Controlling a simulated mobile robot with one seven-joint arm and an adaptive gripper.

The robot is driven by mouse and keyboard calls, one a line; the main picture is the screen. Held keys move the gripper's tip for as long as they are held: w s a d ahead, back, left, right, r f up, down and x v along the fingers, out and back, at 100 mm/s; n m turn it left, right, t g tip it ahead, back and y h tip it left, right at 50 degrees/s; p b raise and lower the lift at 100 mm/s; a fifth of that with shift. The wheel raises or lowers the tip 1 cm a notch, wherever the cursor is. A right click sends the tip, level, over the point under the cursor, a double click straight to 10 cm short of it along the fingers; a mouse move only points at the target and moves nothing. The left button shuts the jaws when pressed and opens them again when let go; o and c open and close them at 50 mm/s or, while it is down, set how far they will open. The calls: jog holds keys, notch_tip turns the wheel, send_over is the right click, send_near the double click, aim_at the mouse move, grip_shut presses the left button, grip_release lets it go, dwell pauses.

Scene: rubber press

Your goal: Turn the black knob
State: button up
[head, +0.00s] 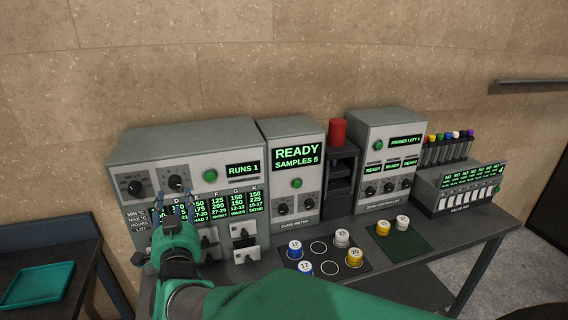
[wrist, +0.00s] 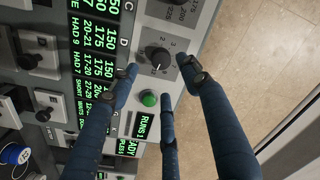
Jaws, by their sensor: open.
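A round black knob (head: 176,182) with a pale pointer mark sits on a numbered dial on the left grey machine's panel. It also shows in the wrist view (wrist: 158,57), framed by my fingertips. My gripper (head: 173,200) is open, its dark blue fingers reaching up the panel to the knob. In the wrist view my gripper (wrist: 160,72) has fingertips on either side of the knob and a third finger near the green button. I cannot tell whether any finger touches the knob. Another black knob (head: 135,187) sits to its left on the same panel.
A green button (head: 210,175) and a green text display (head: 243,169) lie right of the knob. Below are printed green rows and white switches (head: 245,254). A cure meter (head: 296,155) stands to the right. Numbered pots (head: 342,237) stand on the bench. A teal tray (head: 38,285) lies at left.

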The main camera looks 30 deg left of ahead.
jog(key=shift+v, duration=2.65)
jog(key=shift+w+d, duration=0.1)
grip_shut()
jog(key=w+d+m+p, duration=0.4)
jog(key=d+m+p, duration=0.4)
jog(key=m+p, duration=0.4)
jog(key=shift+w+d+f+h, duration=0.15)
jog(key=shift+w+d+h, duration=0.05)
jog(key=shift+h, duration=0.1)
